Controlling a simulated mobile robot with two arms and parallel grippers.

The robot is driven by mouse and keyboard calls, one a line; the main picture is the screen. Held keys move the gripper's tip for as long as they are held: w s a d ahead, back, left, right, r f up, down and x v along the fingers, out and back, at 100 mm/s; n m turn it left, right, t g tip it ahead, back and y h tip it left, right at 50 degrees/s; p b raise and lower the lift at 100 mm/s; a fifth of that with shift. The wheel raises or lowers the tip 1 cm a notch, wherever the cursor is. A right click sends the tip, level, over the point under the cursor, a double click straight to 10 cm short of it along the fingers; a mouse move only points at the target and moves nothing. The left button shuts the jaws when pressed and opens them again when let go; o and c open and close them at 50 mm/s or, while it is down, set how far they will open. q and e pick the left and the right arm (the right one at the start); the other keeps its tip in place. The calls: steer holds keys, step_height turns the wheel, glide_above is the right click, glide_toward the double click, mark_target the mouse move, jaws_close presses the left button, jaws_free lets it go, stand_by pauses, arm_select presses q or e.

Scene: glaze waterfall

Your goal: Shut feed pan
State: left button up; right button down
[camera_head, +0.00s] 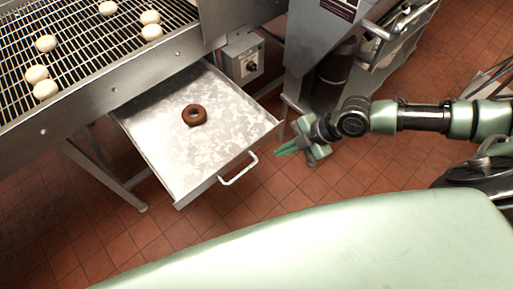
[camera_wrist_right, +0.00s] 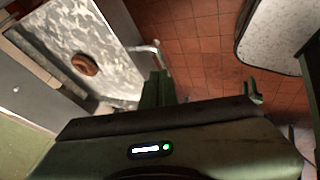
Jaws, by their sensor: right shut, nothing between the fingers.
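The feed pan (camera_head: 165,140) is a flat metal tray pulled out from under the conveyor in the head view, with a white bar handle (camera_head: 239,171) on its front edge. A brown ring doughnut (camera_head: 194,114) lies in it. My right gripper (camera_head: 280,152) is shut and empty, just right of the pan's front corner and apart from the handle. The right wrist view shows the pan (camera_wrist_right: 62,32) at upper left, the doughnut (camera_wrist_right: 85,64) in it, and green fingers near the handle. My left gripper is not in view.
The wire conveyor (camera_head: 85,45) carries several pale dough pieces above the pan. A small control box (camera_head: 243,60) with a knob and a grey machine housing (camera_head: 308,40) stand behind. Red tile floor (camera_head: 225,215) is open in front of the pan.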

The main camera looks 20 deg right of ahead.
mark_target(256, 162)
steer(key=x, duration=0.6)
steer(key=p+x, duration=0.1)
steer(key=x, duration=0.2)
steer(key=shift+w+d+f, duration=0.2)
steer(key=shift+w+d, duration=0.05)
steer(key=shift+d, duration=0.05)
steer(key=w, duration=0.2)
steer(key=w+a+p, duration=0.1)
steer(key=shift+w, duration=0.4)
